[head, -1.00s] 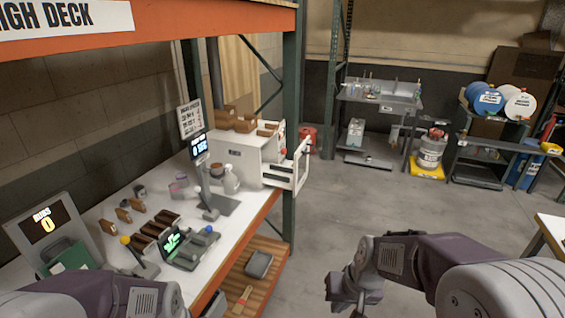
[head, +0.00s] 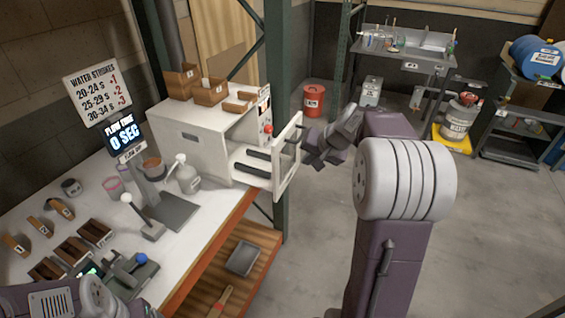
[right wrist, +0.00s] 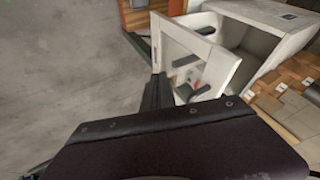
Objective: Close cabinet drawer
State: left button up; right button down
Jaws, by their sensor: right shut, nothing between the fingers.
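The white cabinet (head: 205,138) stands on the workbench. Its drawer (head: 287,158) is pulled out to the right, with a framed white front and dark bars inside. My right gripper (head: 310,149) is shut and empty, close outside the drawer front; I cannot tell if it touches. In the right wrist view the dark fingers (right wrist: 157,92) lie beside the lower edge of the drawer front (right wrist: 172,45), and the cabinet body (right wrist: 262,20) is behind it.
Wooden boxes (head: 210,92) sit on the cabinet. A green rack post (head: 275,100) rises behind the drawer.

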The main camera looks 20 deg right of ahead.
pick_arm(q)
jog(key=shift+s+a+r+p, duration=0.25)
jog(key=shift+s+r+p, duration=0.05)
jog(key=shift+r+p, duration=0.3)
jog(key=shift+s+a+r+p, duration=0.25)
jog(key=shift+s+r+p, duration=0.05)
jog(key=shift+r+p, duration=0.25)
pick_arm(e)
jog(key=w+a+f, duration=0.1)
jog(key=w+f, duration=0.1)
jog(key=w+a+f, duration=0.1)
jog(key=w+f, duration=0.1)
jog(key=f, duration=0.1)
jog(key=w+f, duration=0.2)
jog(key=w, duration=0.1)
jog(key=shift+w+a+f, duration=0.1)
jog(key=shift+a+f, duration=0.15)
jog(key=shift+a, duration=0.15)
